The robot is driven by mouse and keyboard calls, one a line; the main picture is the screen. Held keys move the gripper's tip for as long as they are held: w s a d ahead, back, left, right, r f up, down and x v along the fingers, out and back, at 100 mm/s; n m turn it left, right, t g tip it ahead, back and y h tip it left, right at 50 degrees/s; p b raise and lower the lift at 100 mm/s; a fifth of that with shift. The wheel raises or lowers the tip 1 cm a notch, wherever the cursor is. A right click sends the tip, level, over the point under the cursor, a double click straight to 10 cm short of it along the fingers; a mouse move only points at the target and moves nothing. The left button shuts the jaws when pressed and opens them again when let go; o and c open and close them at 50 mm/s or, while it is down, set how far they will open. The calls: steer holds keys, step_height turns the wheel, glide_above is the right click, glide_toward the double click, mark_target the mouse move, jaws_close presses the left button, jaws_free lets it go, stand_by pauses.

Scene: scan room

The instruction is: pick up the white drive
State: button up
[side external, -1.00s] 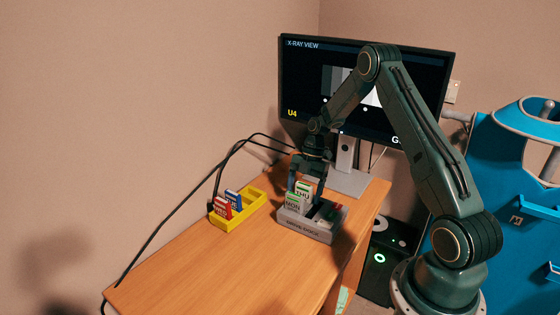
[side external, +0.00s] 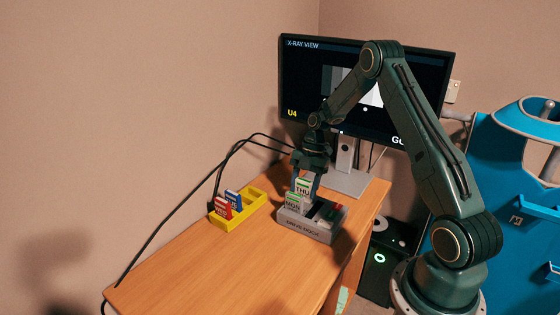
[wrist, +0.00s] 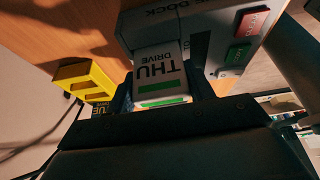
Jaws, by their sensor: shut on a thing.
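The white drive marked THU (side external: 303,189), with a green stripe at its top, stands upright at the grey drive dock (side external: 305,229). My gripper (side external: 306,178) comes down from above and is shut on this drive. In the wrist view, the THU drive (wrist: 160,72) sits between the two dark fingers, its label facing the camera. I cannot tell whether its lower end is clear of its slot. Another white drive, marked MON (side external: 292,203), stands in the dock just in front of it.
A yellow rack (side external: 247,211) to the left holds a red drive (side external: 221,208) and a blue drive (side external: 234,199). The dock has red and green buttons, seen as a red button (wrist: 253,20) and a green button (wrist: 238,56). A monitor (side external: 310,60) stands behind. The table's front left is clear.

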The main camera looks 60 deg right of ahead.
step_height(320, 180, up, 18)
steer(key=shift+r, duration=0.25)
stand_by(0.3)
stand_by(0.7)
steer(key=w+a+f+n+h, duration=0.2)
steer(key=w+n, duration=0.6)
steer(key=n, duration=0.9)
steer(key=w+a+f+n+h, duration=0.3)
steer(key=w+f+n+h, duration=0.4)
steer(key=n, duration=1.1)
step_height(320, 180, down, 2)
steer(key=shift+w+a+f, duration=0.1)
steer(key=shift+w+a, duration=0.2)
steer(key=shift+w, duration=0.3)
steer(key=shift+f, duration=0.3)
